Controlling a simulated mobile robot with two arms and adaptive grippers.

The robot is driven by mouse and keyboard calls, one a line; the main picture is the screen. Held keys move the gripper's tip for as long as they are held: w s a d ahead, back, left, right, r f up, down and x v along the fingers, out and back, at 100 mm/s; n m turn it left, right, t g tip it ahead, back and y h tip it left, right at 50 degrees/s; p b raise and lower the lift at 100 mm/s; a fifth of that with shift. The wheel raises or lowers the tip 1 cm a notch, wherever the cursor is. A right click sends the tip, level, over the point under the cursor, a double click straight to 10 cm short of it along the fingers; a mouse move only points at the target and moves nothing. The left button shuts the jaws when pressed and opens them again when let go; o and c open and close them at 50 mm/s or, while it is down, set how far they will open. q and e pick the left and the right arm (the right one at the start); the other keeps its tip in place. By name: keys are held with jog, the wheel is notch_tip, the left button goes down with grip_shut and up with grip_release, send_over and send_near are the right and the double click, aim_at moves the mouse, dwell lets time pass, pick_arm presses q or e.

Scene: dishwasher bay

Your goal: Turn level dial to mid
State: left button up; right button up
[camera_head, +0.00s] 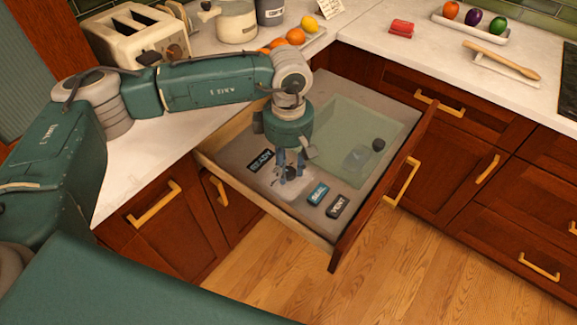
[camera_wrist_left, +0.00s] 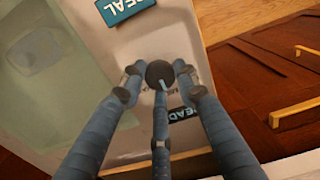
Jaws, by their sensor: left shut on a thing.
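The level dial (camera_wrist_left: 160,73) is a small round black knob with a pale pointer mark, set in a light panel inside the open drawer. In the wrist view its mark points toward the bottom of the picture. My left gripper (camera_head: 290,172) reaches straight down over the panel, and its blue-grey fingers (camera_wrist_left: 160,92) are closed around the dial. In the head view the fingers mostly hide the dial. Small lettering beside the dial is partly covered and cannot be read fully. My right gripper is not in view.
The panel carries a READY sign (camera_head: 260,160), a blue SEAL button (camera_head: 318,193) and a dark VENT button (camera_head: 338,206). A toaster (camera_head: 130,40) stands on the counter.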

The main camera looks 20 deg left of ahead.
aim_at(289, 171)
pick_arm(q)
jog(key=o, duration=1.2)
notch_tip(289, 171, up, 12)
jog(key=shift+r, duration=0.1)
